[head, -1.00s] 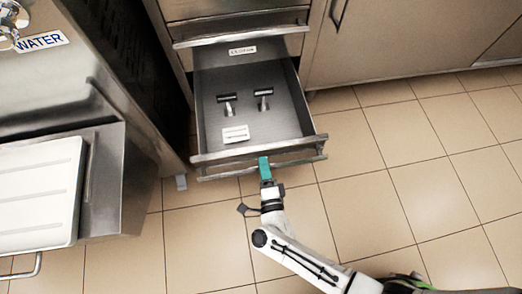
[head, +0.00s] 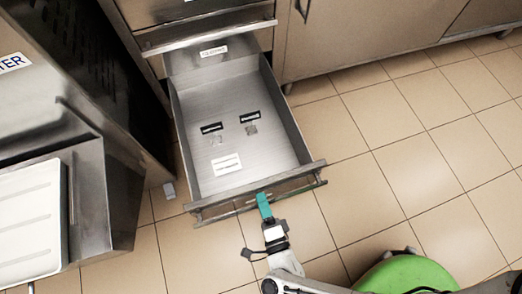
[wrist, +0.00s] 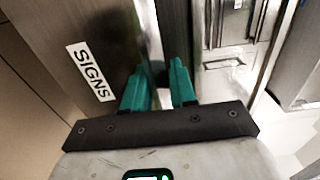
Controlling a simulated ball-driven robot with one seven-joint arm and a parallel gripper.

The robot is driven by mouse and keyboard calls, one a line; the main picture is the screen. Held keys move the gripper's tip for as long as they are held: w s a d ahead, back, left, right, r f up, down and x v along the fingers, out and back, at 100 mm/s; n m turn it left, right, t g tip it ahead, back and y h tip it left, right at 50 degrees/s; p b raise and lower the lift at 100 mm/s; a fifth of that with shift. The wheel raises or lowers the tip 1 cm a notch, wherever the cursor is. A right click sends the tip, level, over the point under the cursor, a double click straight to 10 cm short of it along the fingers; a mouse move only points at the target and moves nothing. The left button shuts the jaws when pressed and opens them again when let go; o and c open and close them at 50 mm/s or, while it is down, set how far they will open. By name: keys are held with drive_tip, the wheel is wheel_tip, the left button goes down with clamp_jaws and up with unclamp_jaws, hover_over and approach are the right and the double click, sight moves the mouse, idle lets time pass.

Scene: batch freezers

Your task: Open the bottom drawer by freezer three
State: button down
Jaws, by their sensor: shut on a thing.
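The bottom drawer (head: 191,147) is a metal drawer pulled well out of its cabinet, seen from above in the head view. Its bar handle (head: 215,217) runs along the front edge. My gripper (head: 264,203) has its teal fingers shut on the handle, a little right of its middle. In the wrist view, the two fingers (wrist: 160,88) point away from the camera, beside a metal panel (wrist: 70,35) with a white label reading SIGNS (wrist: 90,71). The gripped part of the handle is not clear there.
Inside the drawer lie two small black-topped items (head: 211,128) (head: 249,117) and a white card (head: 227,164). A metal machine (head: 95,190) with a white tray (head: 30,220) stands close on the left. Closed cabinets (head: 370,35) line the back right.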

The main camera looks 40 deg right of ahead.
drive_tip(key=shift+s+f, duration=0.1)
drive_tip(key=c, duration=1)
unclamp_jaws()
drive_tip(key=v, duration=1)
drive_tip(key=shift+s+a, duration=0.15)
drive_tip(key=shift+s, duration=0.2)
